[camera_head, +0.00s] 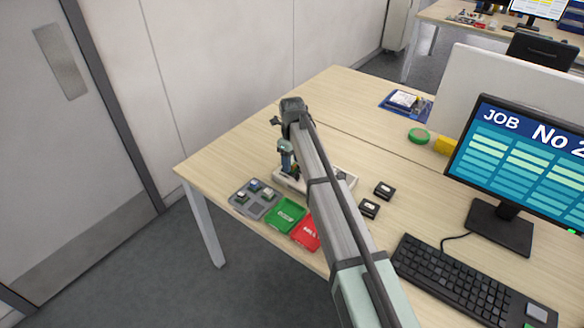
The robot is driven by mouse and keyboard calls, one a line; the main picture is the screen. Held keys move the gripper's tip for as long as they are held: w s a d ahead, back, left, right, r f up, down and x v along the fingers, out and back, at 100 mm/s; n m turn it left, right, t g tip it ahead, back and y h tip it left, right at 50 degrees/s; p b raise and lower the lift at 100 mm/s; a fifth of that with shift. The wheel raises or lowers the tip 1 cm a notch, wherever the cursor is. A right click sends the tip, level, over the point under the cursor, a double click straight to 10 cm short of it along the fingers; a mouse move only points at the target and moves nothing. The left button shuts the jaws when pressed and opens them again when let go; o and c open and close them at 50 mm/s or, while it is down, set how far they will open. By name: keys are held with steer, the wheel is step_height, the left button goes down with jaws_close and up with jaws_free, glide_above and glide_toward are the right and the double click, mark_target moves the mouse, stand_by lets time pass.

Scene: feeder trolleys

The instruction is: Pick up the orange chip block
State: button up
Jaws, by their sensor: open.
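A grey compartment tray (238,207) lies near the table's left front edge, with several small chip blocks (254,186) in its far compartments. Their colours look whitish, greenish and bluish; I cannot make out an orange one. My gripper (287,172) points down from the end of my arm, just beyond and right of the tray, by a low white fixture (343,181). It is small in the view and its fingers are hard to make out. No block shows between them. My arm crosses the middle of the view and hides part of the fixture and table.
A green bin (285,215) and a red bin (305,233) sit right of the tray. Two black boxes (369,208) stand right of my arm, near a keyboard (455,285) and monitor (520,165). Green tape (419,135) and a blue tray (425,113) are farther back. The table's far left is clear.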

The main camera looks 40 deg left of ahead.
steer(key=shift+f, duration=0.2)
jaws_close()
stand_by(0.4)
